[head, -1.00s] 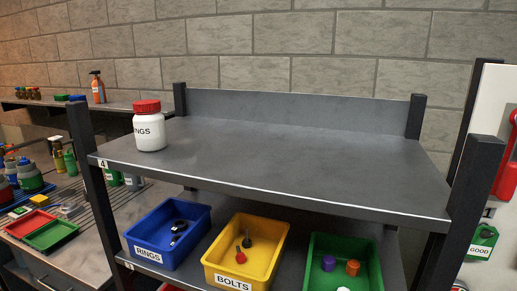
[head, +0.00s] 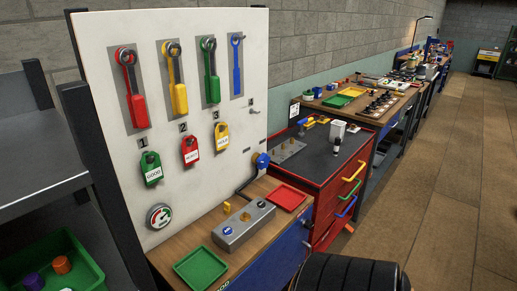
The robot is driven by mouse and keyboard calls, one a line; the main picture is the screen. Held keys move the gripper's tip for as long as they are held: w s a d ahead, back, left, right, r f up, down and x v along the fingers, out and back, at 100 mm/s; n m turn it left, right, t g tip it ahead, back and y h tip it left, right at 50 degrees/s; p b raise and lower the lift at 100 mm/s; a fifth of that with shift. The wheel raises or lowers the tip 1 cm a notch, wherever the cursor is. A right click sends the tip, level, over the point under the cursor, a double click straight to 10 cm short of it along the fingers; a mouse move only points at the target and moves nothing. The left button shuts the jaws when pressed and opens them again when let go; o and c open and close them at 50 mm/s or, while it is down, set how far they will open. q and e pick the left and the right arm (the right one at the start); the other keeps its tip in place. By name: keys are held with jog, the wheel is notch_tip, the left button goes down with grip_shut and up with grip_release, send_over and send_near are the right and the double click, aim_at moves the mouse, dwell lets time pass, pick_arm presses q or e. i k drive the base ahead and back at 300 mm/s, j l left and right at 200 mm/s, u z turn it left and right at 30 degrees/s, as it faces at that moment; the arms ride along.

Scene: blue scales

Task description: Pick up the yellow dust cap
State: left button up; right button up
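A small yellow piece (head: 227,207) stands on the wooden bench top, close behind the grey block, in the head view. It looks like the yellow dust cap, but it is too small to be certain. The grey metal block (head: 244,226) has a blue round piece (head: 228,231) at its near end and darker round spots along its top. Neither of my grippers shows in the head view.
A green tray (head: 200,268) and a red tray (head: 287,197) lie on the bench either side of the block. A white tool board (head: 222,110) with hanging tools and tags rises behind. A red cabinet (head: 318,195) stands to the right.

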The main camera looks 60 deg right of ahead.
aim_at(227, 208)
jog(key=z, duration=1.85)
